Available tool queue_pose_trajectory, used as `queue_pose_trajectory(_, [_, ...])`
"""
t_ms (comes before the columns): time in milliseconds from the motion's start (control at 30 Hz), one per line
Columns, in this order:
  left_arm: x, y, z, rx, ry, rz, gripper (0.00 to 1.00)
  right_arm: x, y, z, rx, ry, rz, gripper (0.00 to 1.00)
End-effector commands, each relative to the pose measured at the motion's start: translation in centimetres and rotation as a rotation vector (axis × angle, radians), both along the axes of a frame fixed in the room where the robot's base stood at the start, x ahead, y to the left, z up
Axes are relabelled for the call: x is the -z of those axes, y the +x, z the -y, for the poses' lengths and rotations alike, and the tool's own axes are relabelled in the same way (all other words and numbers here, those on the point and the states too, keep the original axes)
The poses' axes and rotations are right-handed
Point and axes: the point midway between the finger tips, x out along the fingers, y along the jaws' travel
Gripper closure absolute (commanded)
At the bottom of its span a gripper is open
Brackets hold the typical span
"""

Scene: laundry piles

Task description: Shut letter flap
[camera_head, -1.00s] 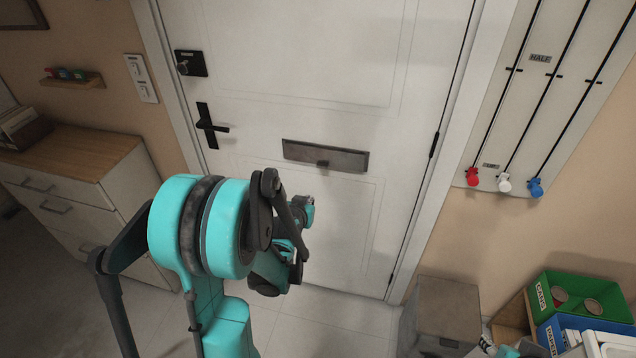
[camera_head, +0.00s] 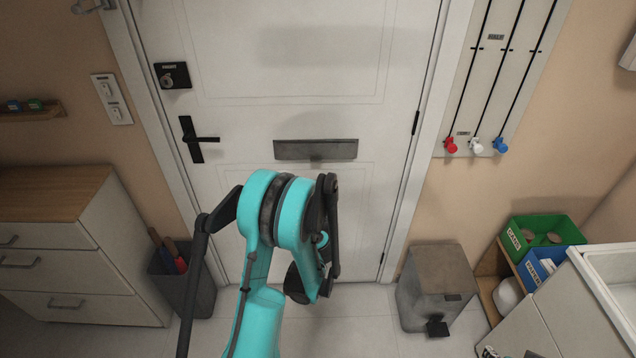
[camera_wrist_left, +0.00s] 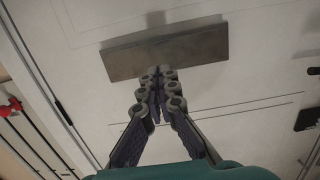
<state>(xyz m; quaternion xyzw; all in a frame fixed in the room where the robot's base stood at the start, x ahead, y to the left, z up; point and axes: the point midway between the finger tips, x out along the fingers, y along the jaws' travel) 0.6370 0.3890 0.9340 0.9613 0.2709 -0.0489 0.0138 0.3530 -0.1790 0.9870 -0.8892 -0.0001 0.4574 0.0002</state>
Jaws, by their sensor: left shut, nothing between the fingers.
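The letter flap (camera_head: 316,149) is a wide dark grey metal plate on the white door (camera_head: 290,75). In the left wrist view the flap (camera_wrist_left: 165,52) is above the fingers in the picture. My left gripper (camera_wrist_left: 158,76) is shut and empty, with its fingertips at the flap's near edge in that view; contact is unclear. In the head view my left arm rises below the flap and hides the fingertips. My right gripper is not in view.
A black door handle (camera_head: 198,139) and lock (camera_head: 172,76) are left of the flap. A drawer cabinet (camera_head: 70,255) and dark bin (camera_head: 188,285) stand at left. A grey bin (camera_head: 436,287) and green crate (camera_head: 541,236) stand at right. Some floor by the door is clear.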

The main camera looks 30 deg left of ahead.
Motion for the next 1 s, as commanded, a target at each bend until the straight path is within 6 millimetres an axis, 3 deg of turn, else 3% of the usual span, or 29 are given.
queue_pose_trajectory(133, [-0.3,2.4,-1.6,-0.002,0.000,0.000,1.00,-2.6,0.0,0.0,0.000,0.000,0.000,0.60])
queue_pose_trajectory(500, [1.2,8.4,-5.3,-0.002,0.000,-0.001,1.00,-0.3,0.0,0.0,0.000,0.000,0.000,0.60])
queue_pose_trajectory(700, [1.2,9.8,-6.1,-0.001,0.000,-0.001,1.00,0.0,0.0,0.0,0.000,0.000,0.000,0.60])
queue_pose_trajectory(1000, [1.2,10.0,-6.2,-0.001,0.000,-0.001,1.00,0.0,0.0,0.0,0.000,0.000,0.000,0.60])
